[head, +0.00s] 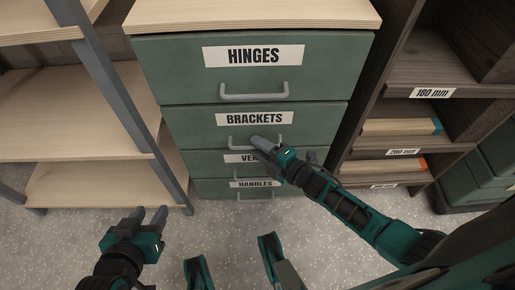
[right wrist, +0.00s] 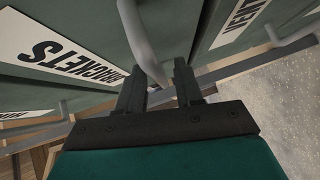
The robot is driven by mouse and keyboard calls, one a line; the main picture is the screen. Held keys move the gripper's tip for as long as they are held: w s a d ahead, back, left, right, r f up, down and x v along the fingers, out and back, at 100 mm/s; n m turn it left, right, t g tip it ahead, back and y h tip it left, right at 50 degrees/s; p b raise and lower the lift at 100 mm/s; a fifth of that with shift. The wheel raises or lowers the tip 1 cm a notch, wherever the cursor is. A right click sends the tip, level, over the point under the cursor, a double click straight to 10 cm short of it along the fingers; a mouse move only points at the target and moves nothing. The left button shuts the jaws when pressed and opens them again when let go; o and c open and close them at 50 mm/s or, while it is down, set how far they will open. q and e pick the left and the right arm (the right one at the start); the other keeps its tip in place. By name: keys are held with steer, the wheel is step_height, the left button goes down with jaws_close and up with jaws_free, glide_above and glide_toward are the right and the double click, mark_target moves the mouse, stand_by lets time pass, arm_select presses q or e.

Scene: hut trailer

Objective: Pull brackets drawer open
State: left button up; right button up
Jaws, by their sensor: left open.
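The green brackets drawer (head: 185,119) is second from the top of the cabinet, with a white BRACKETS label (head: 254,118) and a grey bar handle (head: 238,149). Its front looks flush with the drawers around it. My right gripper (head: 263,142) is at this handle and hides part of it. In the right wrist view, the handle (right wrist: 142,40) runs into the space between the two spread fingers of my right gripper (right wrist: 159,88). Contact with a finger cannot be told. My left gripper (head: 150,215) is open and empty, low at the left, away from the cabinet.
The hinges drawer (head: 340,65) is above, and the handles drawer (head: 215,187) is at the bottom. A metal-post shelf (head: 75,110) stands at the left, a dark shelf (head: 440,72) with size labels at the right. Speckled floor (head: 215,225) is clear in front.

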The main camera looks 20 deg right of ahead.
steer(key=shift+w+a, duration=0.25)
steer(key=shift+w, duration=0.2)
jaws_close()
stand_by(0.4)
